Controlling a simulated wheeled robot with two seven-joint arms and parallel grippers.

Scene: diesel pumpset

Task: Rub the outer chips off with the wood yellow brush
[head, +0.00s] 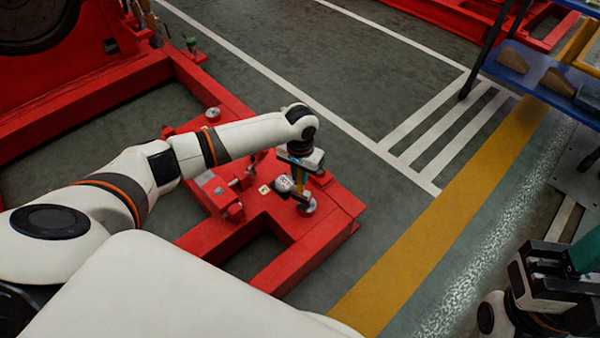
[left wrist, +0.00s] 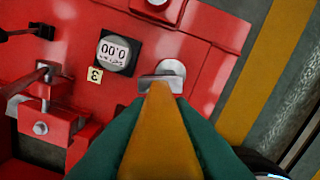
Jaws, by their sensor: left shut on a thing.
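My left gripper (head: 299,172) points down over the red frame's near right corner. It is shut on the yellow brush (left wrist: 162,135), whose yellow handle runs between the teal fingers in the left wrist view. The brush's grey end (left wrist: 158,82) overlaps a round metal disc (left wrist: 174,70) on the red surface; I cannot tell whether they touch. The disc also shows below the gripper in the head view (head: 307,206). No chips can be made out. My right gripper (head: 583,258) is cut off at the right edge, and its jaw state is unclear.
A round gauge (left wrist: 116,52) reading 0.00 sits beside the disc, with a yellow tag (left wrist: 95,75) marked 3. A red clamp block (left wrist: 42,115) stands at the left. The red frame (head: 340,203) rests on grey floor. A blue shelf (head: 540,75) with wooden blocks stands upper right.

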